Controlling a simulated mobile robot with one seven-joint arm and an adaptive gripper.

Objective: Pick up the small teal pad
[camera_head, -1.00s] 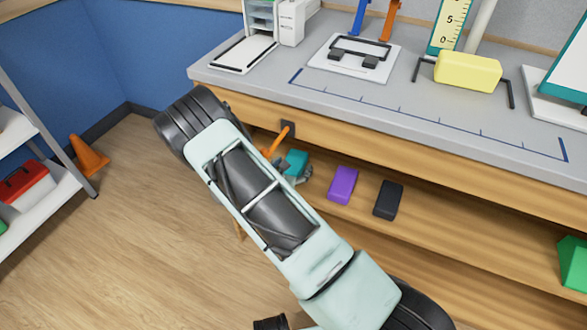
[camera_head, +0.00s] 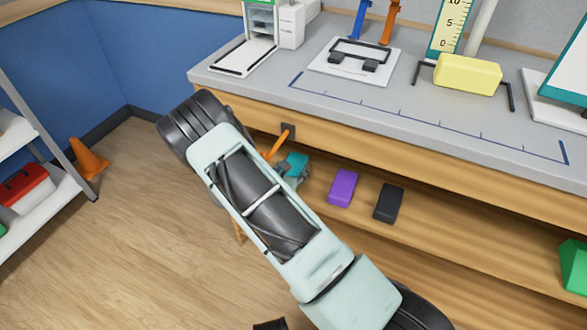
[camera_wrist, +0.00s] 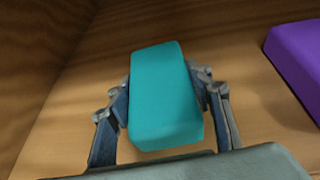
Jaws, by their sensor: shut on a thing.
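The small teal pad (camera_wrist: 164,98) is a rounded block between my gripper's two fingers in the wrist view. In the head view the teal pad (camera_head: 296,163) shows just past my arm, at the left part of the lower wooden shelf. My gripper (camera_wrist: 164,100) is shut on the pad, one finger against each long side. In the head view my arm hides most of my gripper (camera_head: 292,172). I cannot tell whether the pad touches the shelf or is slightly above it.
A purple block (camera_head: 343,187) and a black block (camera_head: 389,203) lie on the shelf (camera_head: 450,231) to the right. The grey worktop (camera_head: 400,110) overhangs it. An orange handle (camera_head: 277,143) is near my gripper. A green block (camera_head: 573,262) is at far right.

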